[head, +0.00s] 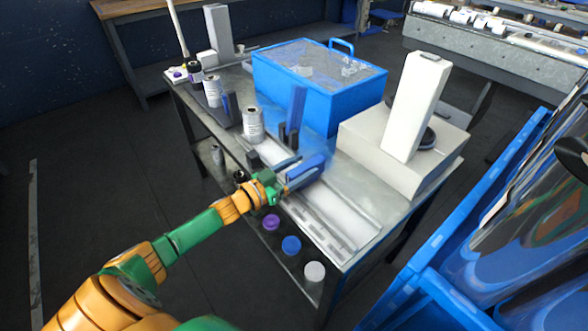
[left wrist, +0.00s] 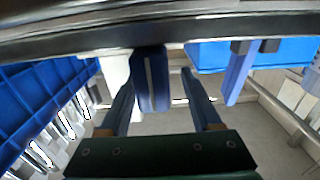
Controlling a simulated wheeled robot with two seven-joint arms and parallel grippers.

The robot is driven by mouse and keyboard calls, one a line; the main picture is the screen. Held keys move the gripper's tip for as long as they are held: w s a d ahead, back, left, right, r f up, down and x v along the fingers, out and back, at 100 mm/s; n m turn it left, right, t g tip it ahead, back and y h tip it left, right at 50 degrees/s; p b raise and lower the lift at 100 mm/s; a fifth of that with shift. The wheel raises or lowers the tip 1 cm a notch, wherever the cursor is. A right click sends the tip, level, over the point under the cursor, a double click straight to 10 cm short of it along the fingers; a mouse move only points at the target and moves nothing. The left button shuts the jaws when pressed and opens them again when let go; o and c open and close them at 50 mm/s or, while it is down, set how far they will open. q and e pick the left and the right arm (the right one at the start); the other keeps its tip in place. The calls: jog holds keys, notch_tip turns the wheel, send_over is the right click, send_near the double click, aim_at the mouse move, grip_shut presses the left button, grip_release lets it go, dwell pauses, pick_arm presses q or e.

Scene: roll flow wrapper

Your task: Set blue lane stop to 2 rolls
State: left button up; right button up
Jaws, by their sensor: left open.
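A flat blue piece (head: 307,170), which looks like the blue lane stop, stands over the metal rails of the wrapper table. My left gripper (head: 287,177) reaches it from the left in the head view. In the left wrist view the blue piece (left wrist: 151,78) shows between the two spread fingers of the left gripper (left wrist: 168,100). The gripper is open, and I cannot tell whether a finger touches the piece. Another upright blue plate (head: 297,106) with dark posts stands farther back; a similar plate (left wrist: 238,77) shows right of the fingers. My right gripper is not in view.
A blue box (head: 300,105) stands at the back of the table (head: 365,240), and a pale machine block (head: 385,155) at the right. Wrapped rolls (head: 253,125) stand at the left.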

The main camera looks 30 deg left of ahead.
aim_at(286, 175)
pick_arm(q)
jog(key=v, duration=0.5)
jog(key=shift+s+a+p, duration=0.15)
jog(key=shift+s+p, duration=0.15)
